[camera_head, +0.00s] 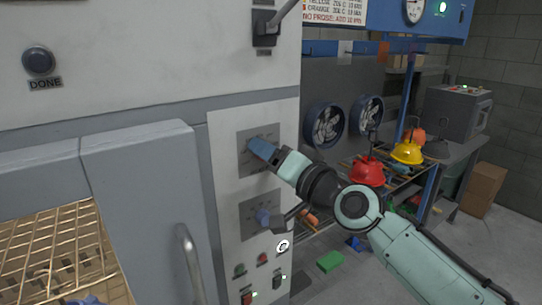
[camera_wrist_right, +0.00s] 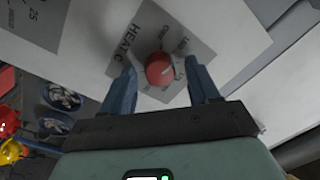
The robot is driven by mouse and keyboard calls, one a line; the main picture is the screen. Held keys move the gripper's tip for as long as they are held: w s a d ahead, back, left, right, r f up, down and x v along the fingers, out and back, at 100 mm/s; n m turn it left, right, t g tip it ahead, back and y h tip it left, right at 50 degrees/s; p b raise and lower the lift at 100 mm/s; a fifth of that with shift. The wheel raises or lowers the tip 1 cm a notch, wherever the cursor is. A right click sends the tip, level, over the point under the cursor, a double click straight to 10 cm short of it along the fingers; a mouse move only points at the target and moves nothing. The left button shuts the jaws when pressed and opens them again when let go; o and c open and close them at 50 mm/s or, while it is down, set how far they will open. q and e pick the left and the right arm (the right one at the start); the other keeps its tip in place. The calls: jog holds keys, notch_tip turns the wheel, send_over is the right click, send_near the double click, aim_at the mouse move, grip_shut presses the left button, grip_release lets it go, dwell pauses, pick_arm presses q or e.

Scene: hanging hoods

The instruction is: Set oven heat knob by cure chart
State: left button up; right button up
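The oven heat knob (camera_wrist_right: 160,69) is red and round in the right wrist view, on a grey plate (camera_wrist_right: 133,42) lettered HEAT C. My right gripper (camera_wrist_right: 160,72) is open, with one blue finger on each side of the knob and visible gaps between. In the head view my right gripper (camera_head: 262,150) is at the upper plate (camera_head: 246,165) of the oven panel and hides the knob. The cure chart (camera_head: 334,10) is at the top, cut off and only partly readable. Small blue bits at the bottom left edge may be my left gripper.
Below is a second dial plate (camera_head: 250,228) with a blue knob (camera_head: 263,216), then several small switches. The oven door handle (camera_head: 190,262) sticks out at left.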

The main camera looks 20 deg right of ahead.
pick_arm(q)
jog(key=f+b, duration=0.1)
jog(key=w+f+b, duration=0.1)
jog(key=b, duration=0.1)
jog(key=f+b, duration=0.1)
jog(key=shift+w+f+t, duration=0.25)
jog(key=shift+t, duration=0.15)
pick_arm(e)
jog(key=v, duration=1.3)
jog(key=shift+s, duration=0.15)
jog(key=shift+d, duration=0.15)
pick_arm(q)
jog(key=shift+s, duration=0.1)
